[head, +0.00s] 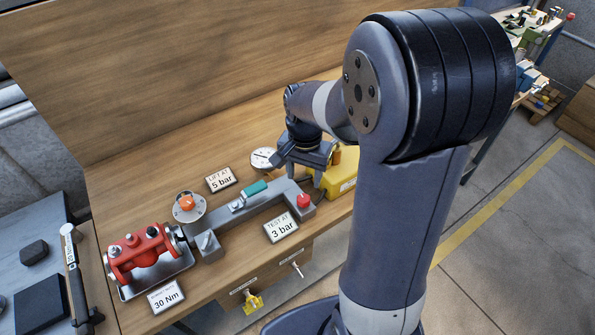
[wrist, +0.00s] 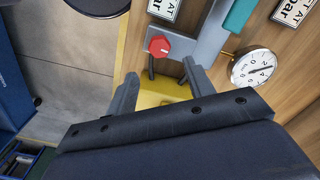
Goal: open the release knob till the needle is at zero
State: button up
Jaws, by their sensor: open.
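A red faceted knob (head: 303,201) sits on the right end of a grey metal block on the bench. It shows in the wrist view (wrist: 160,47) just beyond the fingertips. A round white gauge (head: 263,160) stands behind the block. In the wrist view the gauge (wrist: 253,68) is at right, with a dark needle off to one side of its dial; its figures are too small to read surely. My gripper (wrist: 160,71) is open and empty, its fingers apart and short of the knob. In the head view my gripper (head: 318,166) is above the yellow box, behind the knob.
A yellow box (head: 342,172) lies under my gripper. A teal lever (head: 255,188) lies along the block, with an orange-capped fitting (head: 187,203) and a red clamp-like fixture (head: 141,252) to the left. Signs read "5 bar" (head: 221,180) and "3 bar" (head: 282,228). A wooden panel (head: 180,70) closes the back.

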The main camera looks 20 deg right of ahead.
aim_at(303, 198)
notch_tip(303, 198, down, 8)
jog(key=b, duration=0.6)
jog(key=shift+f+b, duration=0.1)
jog(key=shift+b, duration=0.2)
jog(key=shift+r, duration=0.2)
jog(key=shift+f, duration=0.1)
jog(key=c, duration=0.7)
